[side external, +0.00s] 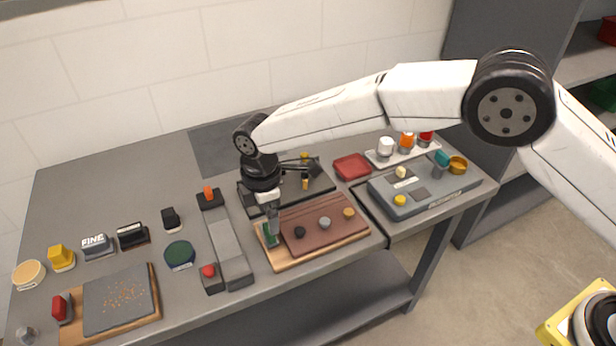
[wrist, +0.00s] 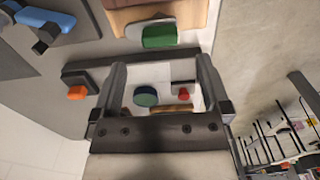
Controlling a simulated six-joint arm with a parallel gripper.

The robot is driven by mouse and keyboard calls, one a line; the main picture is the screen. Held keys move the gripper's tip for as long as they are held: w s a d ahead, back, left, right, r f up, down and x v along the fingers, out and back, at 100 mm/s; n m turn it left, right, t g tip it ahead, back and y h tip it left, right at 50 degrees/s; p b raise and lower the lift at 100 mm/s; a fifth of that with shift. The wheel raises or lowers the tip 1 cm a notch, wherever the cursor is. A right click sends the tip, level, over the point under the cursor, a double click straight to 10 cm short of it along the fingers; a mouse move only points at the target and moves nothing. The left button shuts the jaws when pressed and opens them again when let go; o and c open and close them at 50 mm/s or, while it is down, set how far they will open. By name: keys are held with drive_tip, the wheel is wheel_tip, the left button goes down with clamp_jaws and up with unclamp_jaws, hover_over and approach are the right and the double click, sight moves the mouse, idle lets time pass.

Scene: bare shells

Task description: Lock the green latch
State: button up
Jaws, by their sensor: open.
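The green latch (side external: 269,239) is at the left end of a wooden board (side external: 288,260) that carries a brown panel with several round knobs (side external: 325,238). In the wrist view the green latch (wrist: 159,36) lies just beyond my fingertips, roughly centred between them. My gripper (side external: 271,222) points down right at the latch in the side view, and its fingers partly hide it. In the wrist view my gripper (wrist: 161,66) is open, with nothing between its fingertips. I cannot tell whether a finger touches the latch.
A long grey block (side external: 228,250) with orange and red knobs stands just left of the board. A black tray (side external: 310,187) lies behind it. A grey box (side external: 425,190) with coloured knobs is to the right. The table (side external: 100,205) is clear at the back left.

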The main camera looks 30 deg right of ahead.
sight(268, 232)
drive_tip(key=shift+f, duration=2.85)
drive_tip(key=c, duration=1.3)
